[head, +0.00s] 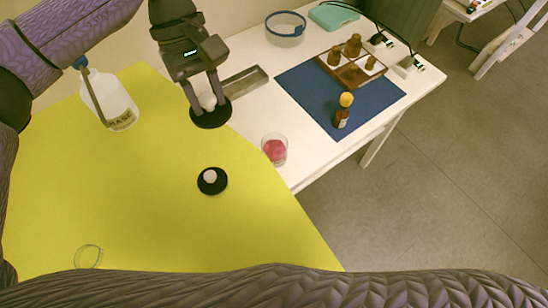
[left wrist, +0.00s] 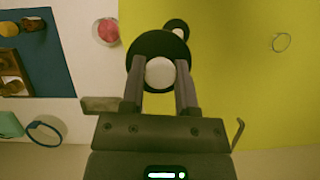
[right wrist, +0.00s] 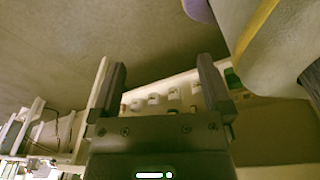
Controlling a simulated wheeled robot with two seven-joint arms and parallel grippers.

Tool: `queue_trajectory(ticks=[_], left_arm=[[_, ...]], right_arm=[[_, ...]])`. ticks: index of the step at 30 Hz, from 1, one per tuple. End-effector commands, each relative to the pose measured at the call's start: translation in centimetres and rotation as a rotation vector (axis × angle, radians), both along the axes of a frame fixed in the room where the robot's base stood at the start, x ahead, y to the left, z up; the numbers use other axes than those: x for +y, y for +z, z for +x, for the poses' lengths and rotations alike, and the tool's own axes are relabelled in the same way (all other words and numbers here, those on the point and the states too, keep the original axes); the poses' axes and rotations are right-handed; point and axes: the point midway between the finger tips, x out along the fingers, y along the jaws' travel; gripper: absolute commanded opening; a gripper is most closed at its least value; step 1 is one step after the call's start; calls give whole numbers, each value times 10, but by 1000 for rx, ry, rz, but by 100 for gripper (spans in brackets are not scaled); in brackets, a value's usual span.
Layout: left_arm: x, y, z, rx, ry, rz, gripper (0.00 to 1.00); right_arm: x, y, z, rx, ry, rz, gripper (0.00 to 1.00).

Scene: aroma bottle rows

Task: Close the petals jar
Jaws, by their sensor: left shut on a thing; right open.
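The petals jar (head: 274,150) is a clear glass with pink-red contents and an open top. It stands on the white table near the yellow cover's edge and also shows in the left wrist view (left wrist: 106,32). My left gripper (head: 209,104) is shut on the white knob of a black round lid (head: 211,121), to the left of and behind the jar in the head view. The lid also shows between the fingers in the left wrist view (left wrist: 158,42). A second, smaller black lid with a white knob (head: 212,181) lies on the yellow cover. My right gripper (right wrist: 160,68) is open and empty.
A blue mat (head: 312,103) holds an amber bottle with a yellow cap (head: 343,110) and a wooden tray (head: 354,74) of brown bottles. A white bottle (head: 116,100), a metal tray (head: 244,82) and a blue-rimmed bowl (head: 285,29) stand around. The yellow cover (head: 130,180) is mostly clear.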

Motion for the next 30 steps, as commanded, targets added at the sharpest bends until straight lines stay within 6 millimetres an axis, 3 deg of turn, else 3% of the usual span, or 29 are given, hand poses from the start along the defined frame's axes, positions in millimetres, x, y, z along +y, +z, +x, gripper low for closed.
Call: queue_trajectory(ticks=[1, 4, 9, 15, 21, 23, 27, 30], left_arm=[[-5, -18, 4, 3, 68, -2, 0], [-18, -40, 14, 3, 260, -3, 0], [-49, -83, 34, 3, 674, -2, 0], [-78, -113, 51, 2, 1062, -3, 0], [-100, -138, 63, 0, 1349, -3, 0], [-98, -127, 62, 1, 1350, -4, 0], [-98, -125, 61, 0, 1348, -3, 0], [-98, -125, 61, 1, 1348, -2, 0]], right_arm=[[2, -10, 8, -6, -3, 3, 100], [6, -11, 29, -19, -10, 6, 100], [13, 1, 61, -44, -24, 16, 100], [14, 32, 73, -64, -35, 23, 100], [13, 58, 69, -76, -40, 28, 100], [3, 63, 87, -165, 79, -88, 100], [-14, 72, 130, -350, 398, -390, 100], [-16, 89, 163, -472, 695, -670, 100]])
